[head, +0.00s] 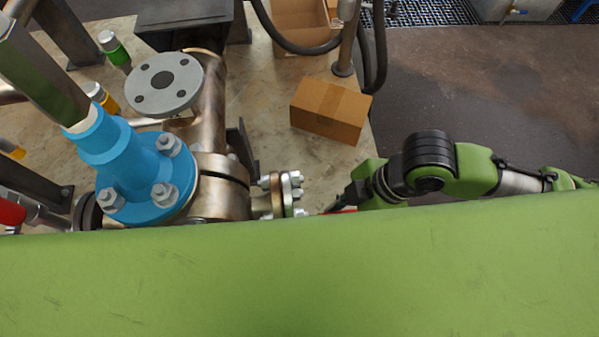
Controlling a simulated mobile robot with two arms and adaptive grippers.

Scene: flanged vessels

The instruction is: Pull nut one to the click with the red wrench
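The blue flanged neck (125,165) stands at the left, with silver nuts on studs around its flange; three show, at the upper right (169,144), lower right (164,194) and lower left (111,201). I see no mark telling which is nut one. My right gripper (340,203) is dark and mostly hidden behind the green surface in front. A thin red strip (341,211) shows beside it, possibly part of the red wrench; the rest is hidden. The gripper is right of the small bolted flange, apart from the blue flange. My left gripper is not in view.
A small bolted flange (282,193) sticks out right of the bronze vessel body (222,190). A grey round flange (164,84) stands behind. A large green surface (300,280) blocks the lower view.

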